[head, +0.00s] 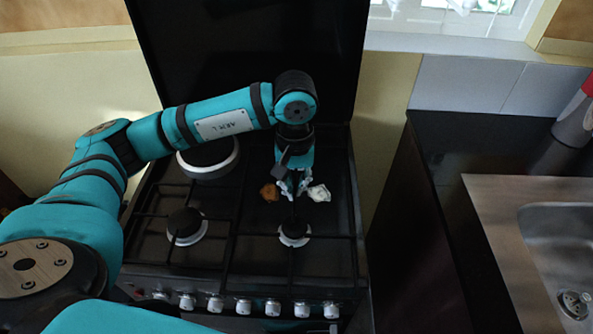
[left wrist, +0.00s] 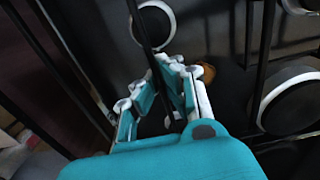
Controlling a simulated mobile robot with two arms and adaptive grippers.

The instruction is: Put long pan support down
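The long pan support (head: 328,237), a dark bar frame, is over the right half of the black gas hob (head: 262,262). My left gripper (head: 293,192) reaches down over the right half, behind the front right burner. In the left wrist view, my left gripper (left wrist: 170,66) has its fingertips close together around a thin black bar of the pan support (left wrist: 142,28). It looks shut on that bar. Whether the frame rests fully on the hob or is slightly raised is hard to tell. My right gripper is not in view.
A brown lump (head: 269,192) and a pale crumpled piece (head: 319,193) lie on either side of the gripper. The raised black lid (head: 250,50) stands behind. White knobs (head: 243,307) line the front. A dark worktop (head: 480,150) and sink (head: 560,235) are to the right.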

